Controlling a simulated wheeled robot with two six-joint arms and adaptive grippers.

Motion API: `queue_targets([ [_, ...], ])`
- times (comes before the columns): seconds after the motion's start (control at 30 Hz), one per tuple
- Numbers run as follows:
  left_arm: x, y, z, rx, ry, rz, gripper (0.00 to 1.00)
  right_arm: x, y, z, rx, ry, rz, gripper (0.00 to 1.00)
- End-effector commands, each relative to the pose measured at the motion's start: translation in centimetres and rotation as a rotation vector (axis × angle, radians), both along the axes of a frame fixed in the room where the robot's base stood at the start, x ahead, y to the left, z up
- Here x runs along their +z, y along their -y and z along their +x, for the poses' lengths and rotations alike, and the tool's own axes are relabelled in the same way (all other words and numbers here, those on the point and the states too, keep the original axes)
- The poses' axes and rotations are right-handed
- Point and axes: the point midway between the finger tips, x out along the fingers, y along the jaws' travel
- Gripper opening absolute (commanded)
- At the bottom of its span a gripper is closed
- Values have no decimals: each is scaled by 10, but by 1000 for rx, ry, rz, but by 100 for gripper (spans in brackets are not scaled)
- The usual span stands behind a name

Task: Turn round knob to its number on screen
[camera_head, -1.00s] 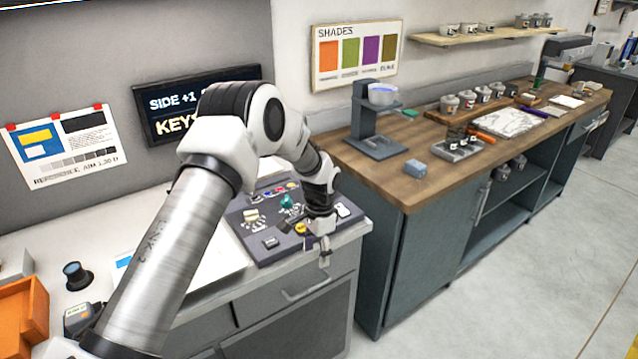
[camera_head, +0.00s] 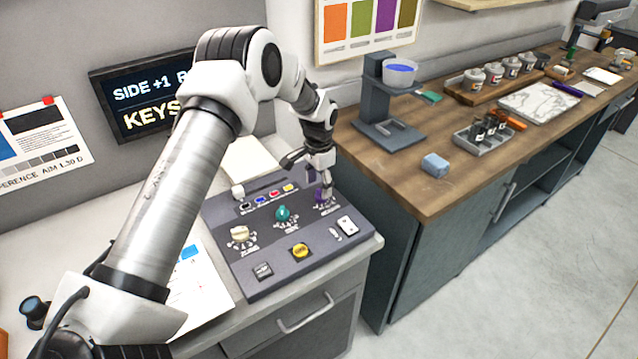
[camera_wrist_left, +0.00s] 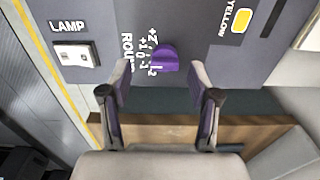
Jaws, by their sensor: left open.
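The round knob, a purple one (camera_wrist_left: 166,59), sits on the dark control panel (camera_head: 290,250) beside printed marks running from +2 to -2. In the left wrist view it lies between and just beyond the fingertips of my open left gripper (camera_wrist_left: 162,82), with no contact visible. In the head view the left gripper (camera_head: 322,192) hangs over the panel's right part and covers most of the knob. The screen (camera_head: 150,100) on the wall reads "SIDE +1 R..." and "KEYS"; my arm hides the rest. My right gripper does not show.
A teal knob (camera_head: 283,213), a cream knob (camera_head: 240,233), a yellow button (camera_head: 300,250) and a white LAMP switch (camera_head: 347,226) are on the panel. A wooden-topped bench (camera_head: 440,190) stands to the right, with a mixer stand (camera_head: 385,100) near its edge.

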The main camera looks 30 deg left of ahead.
Motion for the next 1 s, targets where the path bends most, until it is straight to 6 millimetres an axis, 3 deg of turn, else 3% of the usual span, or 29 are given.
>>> queue_targets([
  [0.2,-25,0,0,0,0,0,62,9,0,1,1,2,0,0],
  [0.4,-27,0,0,-1,0,0,62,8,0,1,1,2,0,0],
  [0.43,-27,0,0,-1,0,0,58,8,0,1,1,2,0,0],
  [0.6,-27,0,0,-1,0,0,2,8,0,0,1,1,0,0],
  [1.0,-29,0,-1,11,-2,0,2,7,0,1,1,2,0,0],
])
